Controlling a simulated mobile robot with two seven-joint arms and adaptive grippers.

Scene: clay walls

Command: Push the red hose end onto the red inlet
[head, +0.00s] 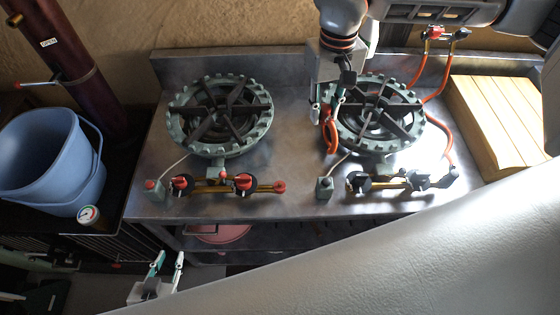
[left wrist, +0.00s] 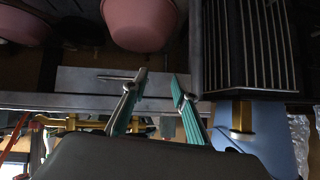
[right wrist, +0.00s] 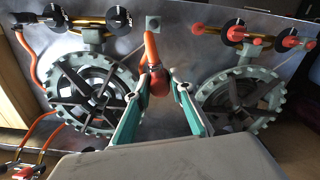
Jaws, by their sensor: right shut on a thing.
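My right gripper (head: 333,112) is shut on the orange-red hose (right wrist: 150,52), above the left side of the right burner. In the right wrist view the fingers (right wrist: 165,80) close around the hose, and a short length sticks out past them. In the head view the hose (head: 327,138) bends in a loop below the fingers. The red inlet (head: 280,187) is the right end of the left burner's brass pipe; it also shows in the right wrist view (right wrist: 226,30). The hose is apart from it. My left gripper (head: 168,264) is open and empty below the stove's front edge.
The left burner (head: 218,115) and right burner (head: 378,112) stand on the steel counter (head: 300,205). A red valve (head: 435,33) and black valve (head: 462,34) are at the back. A wooden slatted board (head: 500,125) lies right. A blue bucket (head: 45,160) stands left.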

